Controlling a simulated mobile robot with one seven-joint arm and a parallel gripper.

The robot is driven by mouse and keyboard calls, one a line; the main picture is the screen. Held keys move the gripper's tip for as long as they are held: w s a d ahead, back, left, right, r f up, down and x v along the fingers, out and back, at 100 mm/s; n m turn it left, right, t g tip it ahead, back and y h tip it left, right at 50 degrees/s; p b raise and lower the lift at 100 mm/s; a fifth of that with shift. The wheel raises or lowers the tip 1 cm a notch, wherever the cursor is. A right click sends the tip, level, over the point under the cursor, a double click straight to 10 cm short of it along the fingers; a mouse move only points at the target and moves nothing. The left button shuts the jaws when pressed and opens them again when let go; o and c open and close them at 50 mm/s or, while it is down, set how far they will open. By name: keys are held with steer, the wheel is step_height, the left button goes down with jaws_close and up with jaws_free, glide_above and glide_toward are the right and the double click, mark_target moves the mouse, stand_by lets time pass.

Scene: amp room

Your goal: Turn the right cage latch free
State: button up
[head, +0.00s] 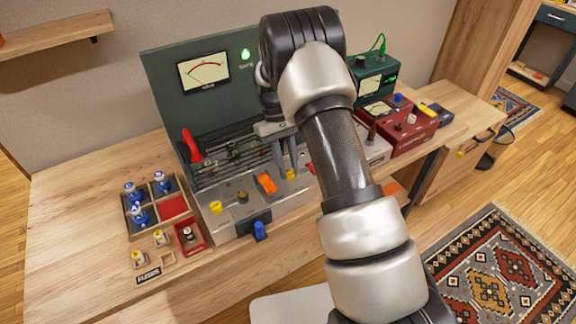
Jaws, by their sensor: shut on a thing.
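The amplifier has a tall green back panel (160,75) and a dark barred cage (228,158) in front of it. A red latch (191,146) stands tilted at the cage's left end. At the right end, only a small red piece of the right cage latch (310,168) shows. My gripper (293,163) points down at that end, its fingers shut on the latch, which they and my arm mostly hide. The exact contact is hidden, and I cannot tell the latch's angle.
A divided tray (128,207) with blue-and-white tubes stands at left, near a fuse holder (148,274). The front panel has an orange switch (266,184) and a blue lever (259,231). Red (412,133) and green (369,80) instruments stand at right.

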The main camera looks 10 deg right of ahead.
steer(key=o, duration=1)
steer(key=p+v, duration=0.1)
steer(key=v, duration=1.6)
steer(key=shift+r+p, duration=0.3)
steer(key=shift+p, duration=0.1)
